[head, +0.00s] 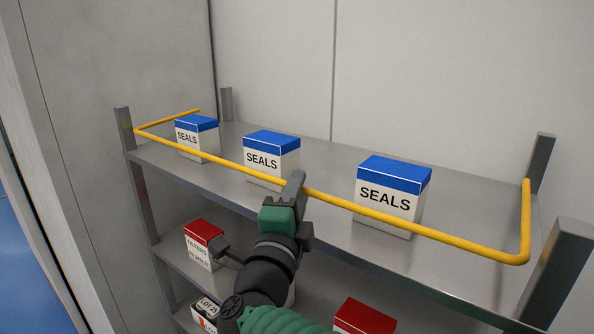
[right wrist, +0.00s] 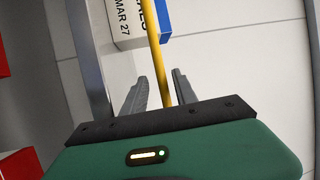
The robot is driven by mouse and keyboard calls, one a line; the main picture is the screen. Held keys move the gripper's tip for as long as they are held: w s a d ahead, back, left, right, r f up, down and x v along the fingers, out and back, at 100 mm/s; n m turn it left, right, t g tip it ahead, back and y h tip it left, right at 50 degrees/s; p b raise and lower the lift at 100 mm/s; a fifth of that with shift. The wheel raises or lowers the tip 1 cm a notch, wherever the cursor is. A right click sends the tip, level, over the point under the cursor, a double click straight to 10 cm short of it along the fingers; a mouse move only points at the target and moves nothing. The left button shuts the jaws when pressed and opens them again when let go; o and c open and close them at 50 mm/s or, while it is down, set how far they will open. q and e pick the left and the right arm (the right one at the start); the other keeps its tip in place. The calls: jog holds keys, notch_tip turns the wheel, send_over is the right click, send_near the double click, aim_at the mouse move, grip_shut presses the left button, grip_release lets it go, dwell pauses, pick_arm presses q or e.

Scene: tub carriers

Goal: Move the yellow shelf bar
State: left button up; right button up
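The yellow shelf bar (head: 430,234) is a U-shaped rail. It runs across the front of the top shelf and bends back at both ends. My right gripper (head: 293,186) is at the middle of the bar's front run, and its fingers hide a short stretch of it. In the right wrist view the bar (right wrist: 156,50) passes between the two fingers of the right gripper (right wrist: 158,88), with a gap visible on each side, so they look open around it. My left gripper is not in view.
Blue-topped SEALS boxes (head: 393,195) stand on the top shelf (head: 325,165), close behind the bar. Red-topped boxes (head: 203,245) stand on lower shelves. Grey posts (head: 560,270) rise at the shelf ends, and a pale wall (head: 440,70) is behind.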

jog(key=shift+w+d+r, duration=0.2)
jog(key=shift+w+d, duration=0.3)
jog(key=shift+w, duration=0.3)
jog(key=shift+s+a, duration=0.2)
jog(key=shift+a, duration=1.1)
jog(key=c, duration=0.5)
jog(key=shift+c, duration=1.1)
jog(key=shift+w+d, duration=0.1)
jog(key=shift+d, duration=0.25)
grip_shut()
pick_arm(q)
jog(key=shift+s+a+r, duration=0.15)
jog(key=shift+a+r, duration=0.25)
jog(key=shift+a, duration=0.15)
